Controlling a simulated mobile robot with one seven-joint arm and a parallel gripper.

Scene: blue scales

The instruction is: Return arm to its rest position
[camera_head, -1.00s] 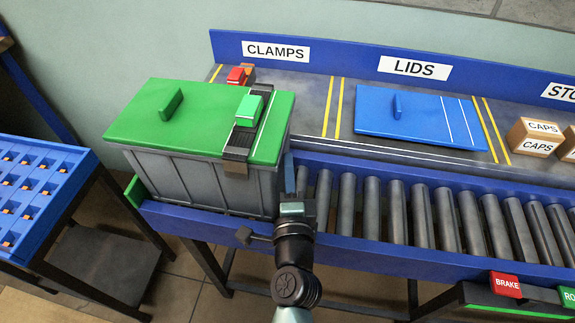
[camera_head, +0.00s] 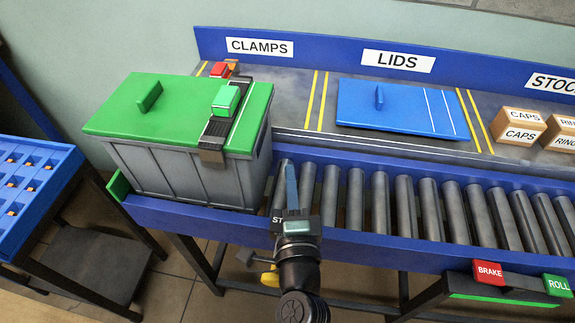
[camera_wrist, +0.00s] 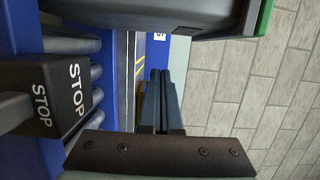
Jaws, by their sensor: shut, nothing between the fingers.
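My gripper (camera_head: 290,168) is in front of the roller conveyor (camera_head: 400,205), just right of the grey bin (camera_head: 200,178). Its thin fingers are together and hold nothing; they also show closed in the wrist view (camera_wrist: 160,78). The bin has a green lid (camera_head: 165,105) with a dark strap-like clamp (camera_head: 213,150) across its right side. My gripper is apart from the lid and clamp. A dark STOP block (camera_wrist: 60,95) is left of my fingers in the wrist view; in the head view my gripper partly hides it.
A blue lid (camera_head: 395,110) lies on the shelf behind the rollers, with CAPS boxes (camera_head: 520,132) farther right. Red BRAKE (camera_head: 488,273) and green ROLL (camera_head: 557,285) buttons are at the front right. A blue slotted tray (camera_head: 30,185) stands at left. The rollers right of my gripper are clear.

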